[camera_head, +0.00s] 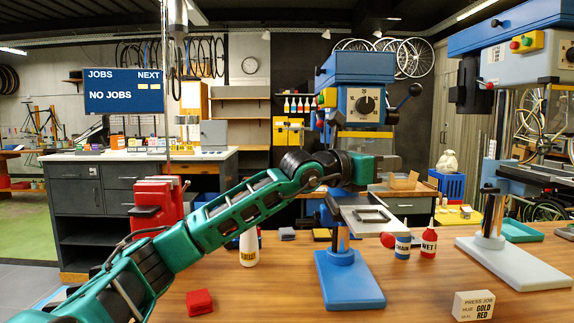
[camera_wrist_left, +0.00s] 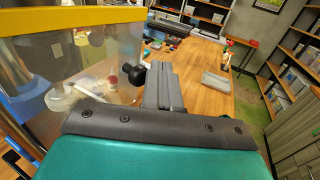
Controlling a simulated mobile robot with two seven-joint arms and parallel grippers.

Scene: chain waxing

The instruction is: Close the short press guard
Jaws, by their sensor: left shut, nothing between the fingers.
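The short blue press (camera_head: 358,68) stands on the wooden table, with a dial on its head and a blue base. Its guard looks like a clear panel with a yellow top edge (camera_wrist_left: 70,22) at the left of the left wrist view. A black knob (camera_wrist_left: 134,75) shows just left of my fingers there; I cannot tell whether they touch. My left gripper (camera_head: 391,163) is in front of the press, pointing right, with its fingers (camera_wrist_left: 166,88) shut and empty. My forearm and gripper hide much of the guard in the head view, so its exact position is unclear. My right gripper is not in view.
A taller press (camera_head: 510,262) stands at the right on a pale base. A blue bottle (camera_head: 403,246) and a red bottle (camera_head: 429,240) stand between the presses.

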